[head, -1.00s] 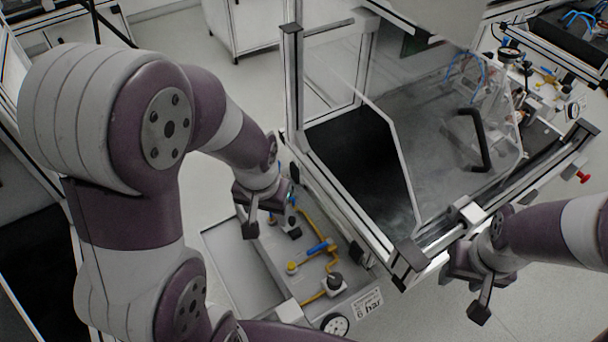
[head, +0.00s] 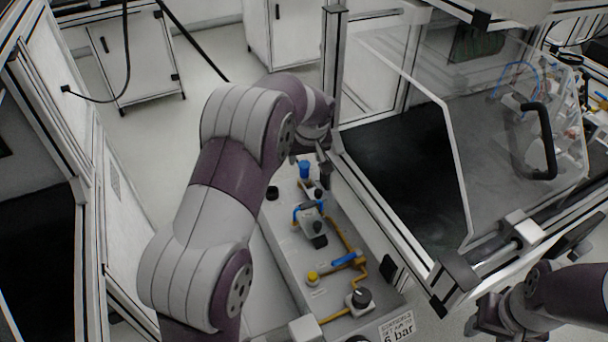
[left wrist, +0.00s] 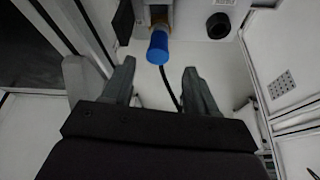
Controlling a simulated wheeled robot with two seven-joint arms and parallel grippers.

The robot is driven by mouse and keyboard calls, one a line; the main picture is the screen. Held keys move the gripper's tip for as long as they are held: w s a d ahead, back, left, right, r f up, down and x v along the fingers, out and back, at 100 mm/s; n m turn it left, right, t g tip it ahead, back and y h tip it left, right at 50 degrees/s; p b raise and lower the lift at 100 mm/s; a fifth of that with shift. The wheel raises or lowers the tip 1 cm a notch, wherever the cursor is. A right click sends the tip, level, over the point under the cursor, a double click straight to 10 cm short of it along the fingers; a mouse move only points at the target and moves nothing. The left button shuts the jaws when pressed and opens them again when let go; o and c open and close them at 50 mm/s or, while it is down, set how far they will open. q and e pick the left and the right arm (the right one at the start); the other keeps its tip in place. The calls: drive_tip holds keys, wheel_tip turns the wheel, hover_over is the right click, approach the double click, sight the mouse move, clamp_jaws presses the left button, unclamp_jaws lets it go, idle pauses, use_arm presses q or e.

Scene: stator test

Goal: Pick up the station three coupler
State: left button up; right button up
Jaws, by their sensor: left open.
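A blue-topped cylindrical fitting, which looks like a coupler (head: 304,169), stands at the far end of the grey pneumatic panel (head: 290,262). I cannot read a station number on it. In the left wrist view, the blue coupler (left wrist: 158,47) points toward my left gripper (left wrist: 160,70), just ahead of and between its spread fingertips, which hold nothing. In the head view my left gripper (head: 318,152) is partly hidden by its own wrist, just above and beyond the coupler. My right gripper (head: 484,322) is at the lower right, partly cut off, its jaws unclear.
The panel carries a blue-handled valve (head: 346,259), a yellow button (head: 312,279), a black knob (head: 361,297) and a black ring (head: 272,193), with yellow pipes. A framed enclosure with a clear door (head: 500,150) stands close on the right. Floor is clear at left.

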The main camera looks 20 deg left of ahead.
sight(305, 165)
use_arm(q)
drive_tip(key=x, duration=0.7)
drive_tip(key=shift+w+d+f, duration=0.1)
drive_tip(key=shift+d+f, duration=0.05)
drive_tip(key=shift+f, duration=0.25)
drive_tip(key=shift+r, duration=0.1)
drive_tip(key=c, duration=1.1)
